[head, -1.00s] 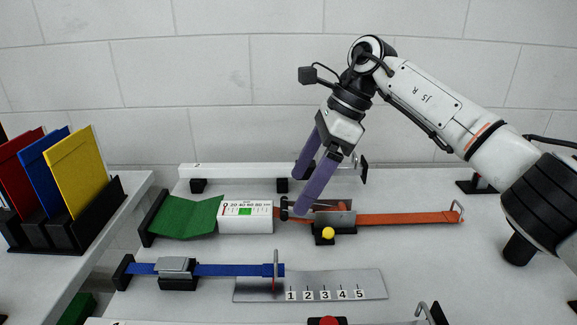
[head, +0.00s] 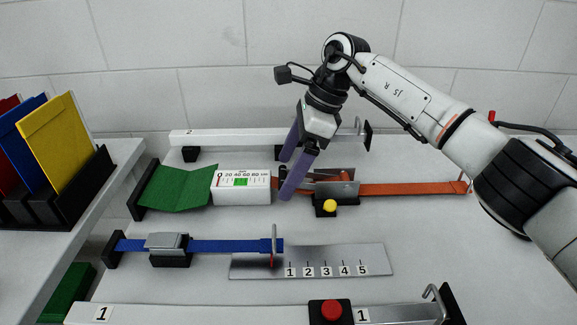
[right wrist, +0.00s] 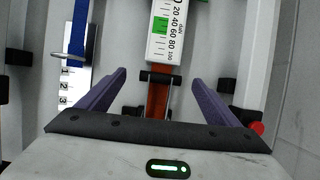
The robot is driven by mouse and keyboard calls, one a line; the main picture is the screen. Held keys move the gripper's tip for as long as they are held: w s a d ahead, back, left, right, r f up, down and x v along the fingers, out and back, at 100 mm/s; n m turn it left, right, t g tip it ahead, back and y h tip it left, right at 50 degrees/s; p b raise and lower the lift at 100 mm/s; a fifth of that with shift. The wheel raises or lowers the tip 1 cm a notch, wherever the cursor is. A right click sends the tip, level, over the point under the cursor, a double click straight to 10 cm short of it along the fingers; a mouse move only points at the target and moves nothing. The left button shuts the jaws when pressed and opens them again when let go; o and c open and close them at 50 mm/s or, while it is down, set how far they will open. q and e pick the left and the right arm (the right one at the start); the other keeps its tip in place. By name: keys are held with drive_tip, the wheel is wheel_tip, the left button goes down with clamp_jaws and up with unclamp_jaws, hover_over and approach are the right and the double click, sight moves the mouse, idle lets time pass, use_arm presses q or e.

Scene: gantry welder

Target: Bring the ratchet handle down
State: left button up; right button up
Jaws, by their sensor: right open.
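The ratchet (head: 346,188), with grey metal side plates, sits on the orange strap (head: 410,188) to the right of the white gauge box (head: 243,196). A dark crossbar, which looks like the ratchet handle's end, lies just right of the gauge; in the right wrist view this bar (right wrist: 160,77) crosses the strap. My right gripper (head: 284,177) points down there, its purple fingers open. In the right wrist view my right gripper (right wrist: 160,83) has one finger on each side of the strap, with the bar ahead between them. Contact cannot be told. My left gripper is out of view.
A yellow ball-like knob (head: 329,207) stands in front of the ratchet. A blue strap (head: 222,246) and numbered plate (head: 350,257) lie nearer. A red button (head: 331,311) is at the front. Coloured boards (head: 55,145) stand at left. A white rail (head: 250,137) runs behind.

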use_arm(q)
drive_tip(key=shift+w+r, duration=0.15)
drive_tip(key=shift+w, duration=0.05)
use_arm(e)
drive_tip(key=shift+f, duration=0.1)
drive_tip(key=shift+c, duration=1.3)
drive_tip(key=c, duration=1.3)
drive_tip(key=shift+o, duration=0.2)
drive_tip(key=shift+d+r+y, duration=0.3)
drive_tip(key=shift+r+y, duration=0.25)
drive_tip(key=shift+y, duration=0.05)
drive_tip(key=shift+d+r+y, duration=0.3)
drive_tip(key=shift+r+y, duration=0.25)
drive_tip(key=shift+y, duration=0.05)
use_arm(q)
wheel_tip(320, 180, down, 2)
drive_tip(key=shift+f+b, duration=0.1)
drive_tip(key=shift+b, duration=1.15)
use_arm(e)
drive_tip(key=d+r+y, duration=0.1)
drive_tip(key=r+y, duration=0.1)
drive_tip(key=d+r+y, duration=0.2)
drive_tip(key=shift+d+y, duration=0.1)
drive_tip(key=shift+y, duration=0.3)
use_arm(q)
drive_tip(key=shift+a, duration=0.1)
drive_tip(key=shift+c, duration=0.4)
use_arm(e)
drive_tip(key=shift+r, duration=0.1)
